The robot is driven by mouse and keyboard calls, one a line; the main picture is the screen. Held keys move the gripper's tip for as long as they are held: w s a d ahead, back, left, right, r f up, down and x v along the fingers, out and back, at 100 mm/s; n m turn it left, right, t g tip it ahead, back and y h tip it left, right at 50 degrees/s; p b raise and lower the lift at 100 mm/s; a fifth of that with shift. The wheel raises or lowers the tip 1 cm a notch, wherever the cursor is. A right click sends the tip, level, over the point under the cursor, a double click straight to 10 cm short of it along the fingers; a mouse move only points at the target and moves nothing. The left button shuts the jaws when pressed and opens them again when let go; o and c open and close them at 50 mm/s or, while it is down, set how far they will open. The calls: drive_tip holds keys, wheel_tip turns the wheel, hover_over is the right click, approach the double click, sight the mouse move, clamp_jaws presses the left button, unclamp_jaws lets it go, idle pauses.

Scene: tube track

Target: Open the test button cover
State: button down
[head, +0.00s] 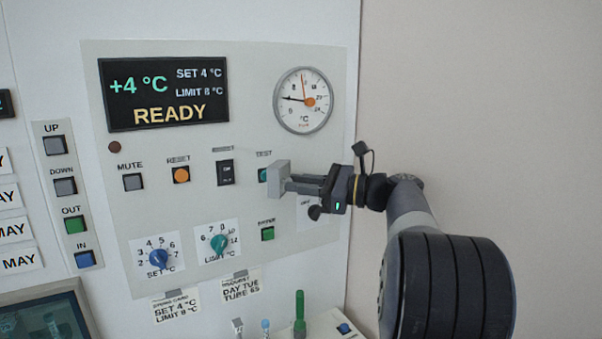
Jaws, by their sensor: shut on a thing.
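The TEST button (263,175) is teal and sits under its "TEST" label on the light grey panel. Its left part shows; the rest is hidden. The button's cover (279,174) is a light grey plate in front and to the right of it, overlapping the button in this view. My gripper (292,184) reaches in from the right with its fingers at the cover, shut on it. The exact contact and the cover's hinge cannot be made out, nor how far the cover stands from the panel.
A round dial gauge (303,100) is above. A black switch (225,173) and orange RESET button (181,175) lie left. A green button (267,233) and teal LIMIT knob (219,243) are below. Tubes, one green (299,312), stand at the bottom. The wall at right is bare.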

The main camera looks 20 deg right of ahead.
drive_tip(key=shift+d+n+g+y, duration=0.2)
drive_tip(key=shift+n+g+y, duration=0.1)
drive_tip(key=c, duration=1.3)
unclamp_jaws()
drive_tip(key=shift+c, duration=0.2)
wheel_tip(320, 180, up, 10)
